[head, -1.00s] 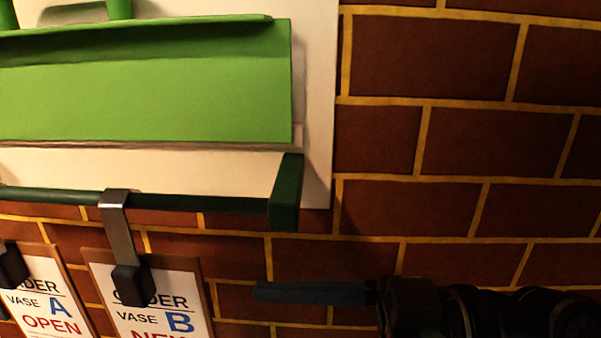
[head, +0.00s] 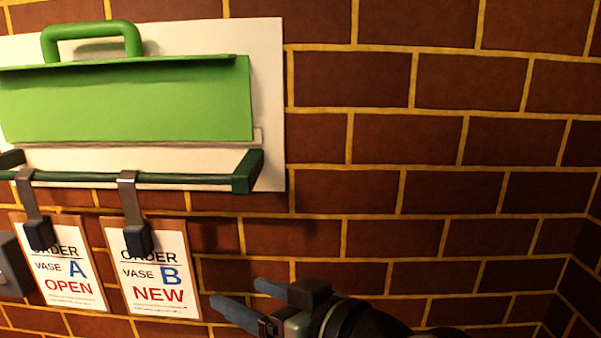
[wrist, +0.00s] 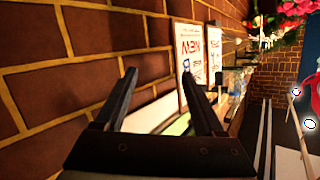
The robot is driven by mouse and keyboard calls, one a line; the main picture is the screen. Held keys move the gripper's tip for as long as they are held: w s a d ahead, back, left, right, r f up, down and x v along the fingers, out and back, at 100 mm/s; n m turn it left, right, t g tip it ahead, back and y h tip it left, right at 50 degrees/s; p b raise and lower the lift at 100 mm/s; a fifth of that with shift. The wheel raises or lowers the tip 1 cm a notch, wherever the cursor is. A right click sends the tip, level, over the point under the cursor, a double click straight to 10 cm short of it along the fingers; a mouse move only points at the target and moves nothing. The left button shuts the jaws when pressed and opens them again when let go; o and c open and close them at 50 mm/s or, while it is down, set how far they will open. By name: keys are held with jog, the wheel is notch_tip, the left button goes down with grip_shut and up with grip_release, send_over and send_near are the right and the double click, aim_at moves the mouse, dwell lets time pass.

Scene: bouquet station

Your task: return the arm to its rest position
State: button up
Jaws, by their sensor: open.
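My gripper (head: 238,299) is at the bottom of the head view, to the right of and a little below the VASE B order card. Its two dark fingers are apart with nothing between them. In the wrist view, my gripper (wrist: 160,85) shows both fingers spread, with the brick wall and the order cards beyond them. The fingers look clear of the cards.
The VASE B NEW card (head: 159,292) and VASE A OPEN card (head: 66,290) hang by clips from a dark green rail (head: 190,179) under a green panel (head: 130,105). Brick wall (head: 420,190) fills the right. Red flowers (wrist: 283,22) show at the wrist view's upper right.

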jog(key=w+d+r+m+t+h, duration=0.4)
jog(key=m+t+h, duration=0.3)
jog(key=h, duration=0.4)
jog(key=s+d+r+t, duration=0.1)
jog(key=s+r+t, duration=0.4)
jog(key=r, duration=0.8)
jog(key=s+d+r+t, duration=0.1)
jog(key=s+r+t, duration=0.4)
jog(key=s+r, duration=0.4)
notch_tip(320, 180, up, 4)
jog(key=shift+s+f+t, duration=0.15)
jog(key=shift+t, duration=0.15)
